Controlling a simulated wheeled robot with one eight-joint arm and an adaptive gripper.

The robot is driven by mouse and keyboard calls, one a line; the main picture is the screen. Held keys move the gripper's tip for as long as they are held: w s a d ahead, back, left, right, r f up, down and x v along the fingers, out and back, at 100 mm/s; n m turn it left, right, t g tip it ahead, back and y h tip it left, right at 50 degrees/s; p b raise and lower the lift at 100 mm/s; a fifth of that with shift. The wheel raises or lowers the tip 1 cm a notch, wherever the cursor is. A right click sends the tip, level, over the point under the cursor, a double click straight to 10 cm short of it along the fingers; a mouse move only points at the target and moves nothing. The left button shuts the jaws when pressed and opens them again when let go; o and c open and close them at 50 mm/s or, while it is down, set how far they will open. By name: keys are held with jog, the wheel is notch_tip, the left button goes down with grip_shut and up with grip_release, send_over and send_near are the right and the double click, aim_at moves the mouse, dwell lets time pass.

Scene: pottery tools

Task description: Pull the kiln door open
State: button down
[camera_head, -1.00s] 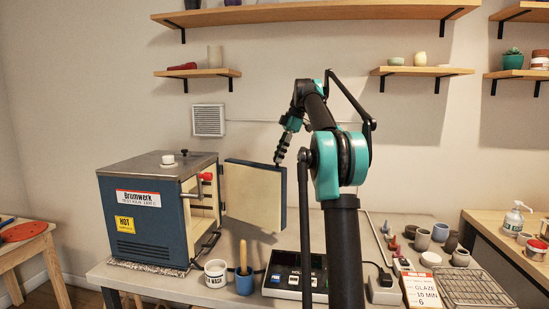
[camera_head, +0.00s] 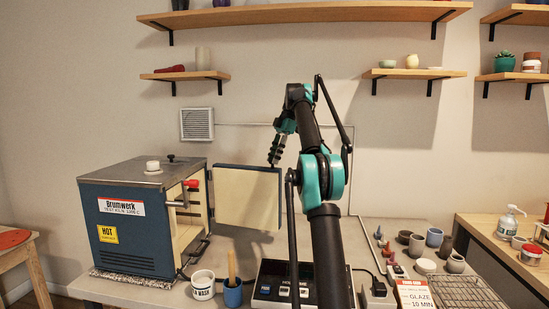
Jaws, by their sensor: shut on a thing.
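The kiln (camera_head: 125,225) is a dark blue box with a grey top on the left of the table. Its door (camera_head: 246,198), cream inside with a dark blue edge, stands swung wide open to the right of the kiln, its inner face toward me. My gripper (camera_head: 274,162) is at the top right edge of the door, shut on it as far as I can see; the fingertips are small and partly hidden behind the edge. A red-knobbed latch (camera_head: 190,184) sticks out at the kiln's front opening.
A white cup (camera_head: 203,286), a blue cup with a wooden tool (camera_head: 233,291) and a scale (camera_head: 285,287) stand below the door. Several small pots, a sign (camera_head: 415,294) and a wire rack (camera_head: 466,292) are at the right. Shelves (camera_head: 184,75) hang above.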

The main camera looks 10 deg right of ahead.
jog(key=c, duration=1.3)
grip_release()
